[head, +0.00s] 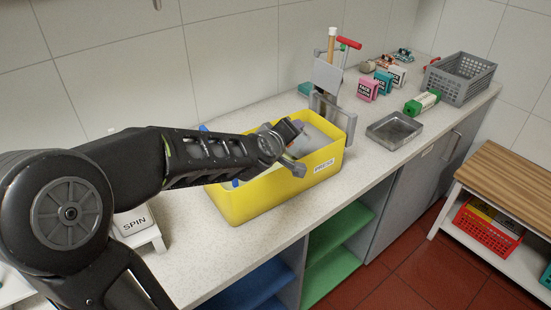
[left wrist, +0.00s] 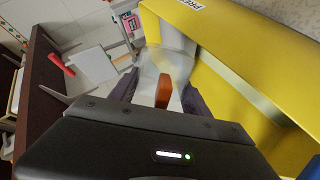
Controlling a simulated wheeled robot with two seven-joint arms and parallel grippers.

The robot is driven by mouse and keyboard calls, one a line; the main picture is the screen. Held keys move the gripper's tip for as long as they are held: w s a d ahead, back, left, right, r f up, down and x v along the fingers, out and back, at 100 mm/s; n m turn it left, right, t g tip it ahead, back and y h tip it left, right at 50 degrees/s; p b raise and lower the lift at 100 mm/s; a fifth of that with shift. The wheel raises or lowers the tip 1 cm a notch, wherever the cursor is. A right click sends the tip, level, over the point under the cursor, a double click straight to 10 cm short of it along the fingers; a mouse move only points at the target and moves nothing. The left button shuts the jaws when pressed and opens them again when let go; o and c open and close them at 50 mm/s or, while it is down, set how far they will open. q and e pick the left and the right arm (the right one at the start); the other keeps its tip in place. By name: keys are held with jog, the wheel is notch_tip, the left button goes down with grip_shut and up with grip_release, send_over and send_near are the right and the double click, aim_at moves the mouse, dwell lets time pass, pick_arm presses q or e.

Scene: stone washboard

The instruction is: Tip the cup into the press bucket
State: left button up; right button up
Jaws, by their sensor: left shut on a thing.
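The yellow press bucket (head: 250,203), labelled PRESS, stands on the counter in the head view. Its yellow wall (left wrist: 235,85) fills the right of the left wrist view. My left gripper (head: 295,148) is over the bucket's opening, near its right end. In the wrist view, my left gripper (left wrist: 160,95) is shut on a small orange-brown piece, which looks like the handle of a pale cup (left wrist: 168,62). The cup's exact tilt and contents are hard to tell. The arm hides part of the bucket's inside. My right gripper is not seen.
A press stand with a red handle (head: 349,43) rises behind the bucket. A metal tray (head: 394,130), a green-and-white pack (head: 422,102) and a grey crate (head: 460,78) lie to the right. A SPIN block (head: 133,221) sits at left. Bare counter lies in front.

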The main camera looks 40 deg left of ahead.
aim_at(298, 138)
pick_arm(q)
jog(key=shift+d+r+m+y+p, duration=0.4)
jog(key=shift+r+m+y+p, duration=0.15)
jog(key=shift+p, duration=0.45)
jog(key=shift+d+f+m+t+y+b, duration=0.4)
jog(key=shift+d+f+m+y+b, duration=0.25)
jog(key=shift+f+m+b, duration=0.2)
jog(key=shift+d+r+m+p, duration=0.3)
jog(key=shift+d+r, duration=0.25)
jog(key=shift+r, duration=0.05)
jog(key=shift+s+d+f+m+t+y+b, duration=0.1)
jog(key=shift+d+f+m+t+y+b, duration=0.3)
jog(key=shift+d+m+b, duration=0.7)
jog(key=shift+w+d+f+m+t+y+b, duration=0.1)
jog(key=shift+d+f+m+t+y+b, duration=0.45)
jog(key=shift+b, duration=1.1)
jog(key=shift+s+d+f+m+t+y+b, duration=0.1)
jog(key=shift+d+m+t+y+b, duration=0.2)
jog(key=shift+d+m+b, duration=0.7)
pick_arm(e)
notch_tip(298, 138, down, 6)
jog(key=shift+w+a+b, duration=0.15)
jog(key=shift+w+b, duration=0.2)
pick_arm(q)
jog(key=shift+r+n, duration=0.2)
jog(key=shift+n, duration=0.05)
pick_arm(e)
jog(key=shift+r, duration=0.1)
